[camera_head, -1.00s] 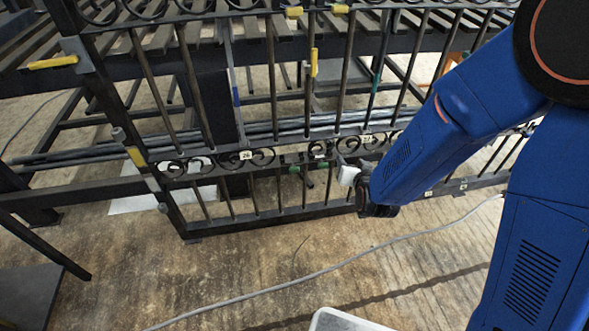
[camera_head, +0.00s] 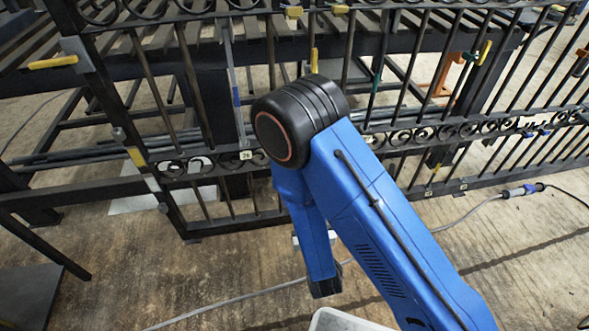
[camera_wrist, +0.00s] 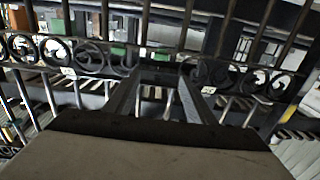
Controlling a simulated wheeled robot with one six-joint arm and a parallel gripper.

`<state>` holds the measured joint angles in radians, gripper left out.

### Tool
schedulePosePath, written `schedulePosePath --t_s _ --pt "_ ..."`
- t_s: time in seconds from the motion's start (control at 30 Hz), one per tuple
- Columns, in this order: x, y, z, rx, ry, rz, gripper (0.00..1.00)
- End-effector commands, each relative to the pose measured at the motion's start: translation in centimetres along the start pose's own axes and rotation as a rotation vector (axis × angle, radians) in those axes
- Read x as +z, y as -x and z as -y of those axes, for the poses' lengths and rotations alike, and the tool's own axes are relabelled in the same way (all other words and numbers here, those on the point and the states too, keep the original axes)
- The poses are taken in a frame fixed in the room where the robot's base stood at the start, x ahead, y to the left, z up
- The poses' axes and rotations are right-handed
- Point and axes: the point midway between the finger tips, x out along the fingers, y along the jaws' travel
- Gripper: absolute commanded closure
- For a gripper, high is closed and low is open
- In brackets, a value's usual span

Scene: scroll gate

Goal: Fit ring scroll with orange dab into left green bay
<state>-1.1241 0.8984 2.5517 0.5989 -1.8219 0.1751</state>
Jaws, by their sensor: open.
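My gripper (camera_wrist: 158,80) is open in the wrist view, its two dark fingers pointing at the gate's scroll row. I see nothing clearly held between them. In the head view my arm hides the gripper and the middle of the scroll row. The black gate (camera_head: 207,163) shows a row of ring scrolls, also in the wrist view (camera_wrist: 90,58). Green marks (camera_wrist: 118,50) show above the row in the wrist view, with another green mark (camera_wrist: 57,25) farther left. I cannot make out an orange dab on any scroll, nor the exact edges of the left green bay.
Upright bars cross the gate. Yellow-handled clamps (camera_head: 54,62) sit at its left, and an orange clamp (camera_head: 450,70) is behind it at right. A pale tray edge (camera_head: 342,322) is at the bottom. A grey cable (camera_head: 235,298) crosses the floor.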

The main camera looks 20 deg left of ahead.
Motion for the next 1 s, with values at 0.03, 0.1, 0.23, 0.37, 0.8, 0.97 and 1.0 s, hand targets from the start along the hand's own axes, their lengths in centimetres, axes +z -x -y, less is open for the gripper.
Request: schedulePosePath --t_s 0.03,0.1,0.23,0.37,0.8,0.97,1.0 --pt "0.1 0.0 0.1 -0.003 0.003 -0.004 0.5" --pt "0.1 -0.2 0.2 -0.003 0.003 -0.008 0.5" --pt "0.1 -1.6 0.1 -0.001 0.002 -0.008 0.5" --pt "0.0 -3.8 0.1 -0.001 0.001 -0.009 0.5" --pt "0.0 -11.6 0.1 -0.001 0.002 -0.008 0.5" --pt "-0.1 -14.2 0.1 -0.001 0.003 -0.008 0.5" --pt "-0.1 -14.8 0.1 -0.002 0.002 -0.008 0.5"
